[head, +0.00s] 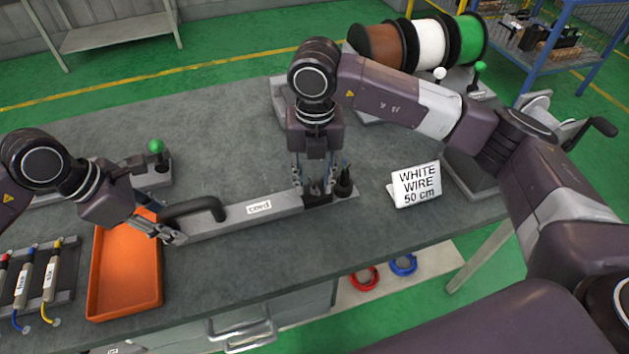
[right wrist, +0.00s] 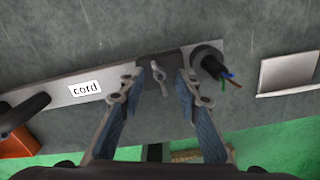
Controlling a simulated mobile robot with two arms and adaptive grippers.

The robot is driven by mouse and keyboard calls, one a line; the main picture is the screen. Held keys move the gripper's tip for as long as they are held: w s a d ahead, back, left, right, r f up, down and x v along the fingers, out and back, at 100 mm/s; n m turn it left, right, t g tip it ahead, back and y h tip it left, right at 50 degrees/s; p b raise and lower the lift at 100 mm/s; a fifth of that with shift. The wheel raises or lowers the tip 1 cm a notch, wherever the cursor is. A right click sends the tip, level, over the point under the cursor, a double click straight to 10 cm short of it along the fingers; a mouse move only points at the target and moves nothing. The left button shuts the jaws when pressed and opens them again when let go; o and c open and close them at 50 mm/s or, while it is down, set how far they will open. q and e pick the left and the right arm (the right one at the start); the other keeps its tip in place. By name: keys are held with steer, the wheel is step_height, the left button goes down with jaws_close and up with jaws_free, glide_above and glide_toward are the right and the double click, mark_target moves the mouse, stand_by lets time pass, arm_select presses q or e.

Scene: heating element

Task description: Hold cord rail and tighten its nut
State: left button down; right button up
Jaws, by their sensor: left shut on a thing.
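The cord rail (head: 235,219), a grey bar labelled "cord", lies along the front of the workbench with a black handle (head: 196,208) near its left end. My left gripper (head: 172,236) is shut on the rail's left end, beside the handle. A silver wing nut (right wrist: 158,80) sits on a dark block at the rail's right part. My right gripper (head: 314,190) points down over it, and the right wrist view shows the open fingers (right wrist: 160,84) on either side of the nut, with gaps. A black cord end (right wrist: 208,62) with coloured wires stands just right of the fingers.
An orange tray (head: 124,270) lies left of the rail, with labelled tools (head: 38,280) beyond it. A "WHITE WIRE 50 cm" sign (head: 415,186) stands to the right. Wire spools (head: 430,42) stand at the back. The bench behind the rail is mostly clear.

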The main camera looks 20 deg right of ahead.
mark_target(315, 190)
arm_select(q)
steer(key=shift+f, duration=0.2)
arm_select(e)
step_height(315, 190, up, 12)
steer(key=shift+s+f, duration=0.2)
arm_select(q)
steer(key=c, duration=1.6)
jaws_free()
steer(key=o, duration=0.4)
steer(key=shift+r, duration=0.1)
arm_select(e)
steer(key=shift+w, duration=0.1)
